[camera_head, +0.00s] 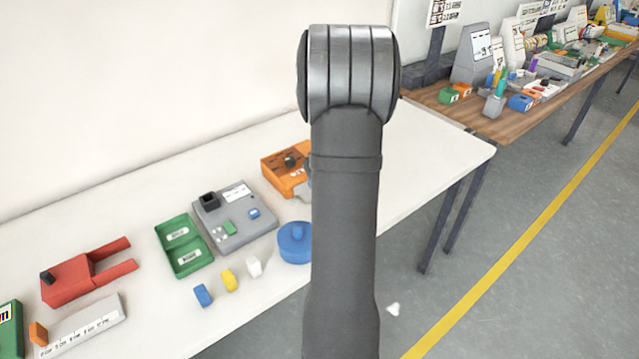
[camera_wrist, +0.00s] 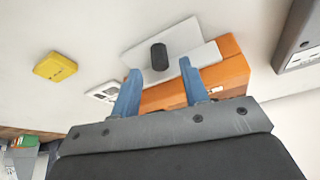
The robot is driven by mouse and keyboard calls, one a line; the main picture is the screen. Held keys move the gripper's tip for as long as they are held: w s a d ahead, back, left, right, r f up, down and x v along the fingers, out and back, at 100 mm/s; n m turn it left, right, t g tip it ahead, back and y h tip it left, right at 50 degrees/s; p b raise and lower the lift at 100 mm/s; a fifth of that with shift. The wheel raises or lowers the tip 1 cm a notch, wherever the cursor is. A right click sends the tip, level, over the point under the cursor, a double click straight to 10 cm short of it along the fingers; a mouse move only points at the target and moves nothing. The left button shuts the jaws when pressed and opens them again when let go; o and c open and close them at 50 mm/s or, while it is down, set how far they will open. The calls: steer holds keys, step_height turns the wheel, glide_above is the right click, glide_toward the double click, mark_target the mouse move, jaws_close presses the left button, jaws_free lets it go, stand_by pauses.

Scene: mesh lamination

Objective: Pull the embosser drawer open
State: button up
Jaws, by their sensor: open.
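The embosser (camera_head: 285,168) is an orange box with a dark knob on the white table, partly hidden behind my arm in the head view. In the wrist view the orange body (camera_wrist: 232,68) has a light grey plate (camera_wrist: 190,55) with an upright black knob (camera_wrist: 159,56). My gripper (camera_wrist: 160,90) is open. Its two blue fingers point toward the plate, one on each side of the knob in the picture, with nothing held. The gap in depth is hard to judge. I cannot tell how far the drawer is out.
A yellow block (camera_wrist: 55,67) lies left in the wrist view. A grey device (camera_head: 235,215), a blue round piece (camera_head: 294,243), a green tray (camera_head: 183,246) and small blocks stand nearby on the white table (camera_head: 130,200). A crowded wooden table (camera_head: 500,120) is behind right.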

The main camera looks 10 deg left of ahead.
steer(key=shift+x, duration=1.35)
jaws_close()
steer(key=shift+s+d, duration=0.1)
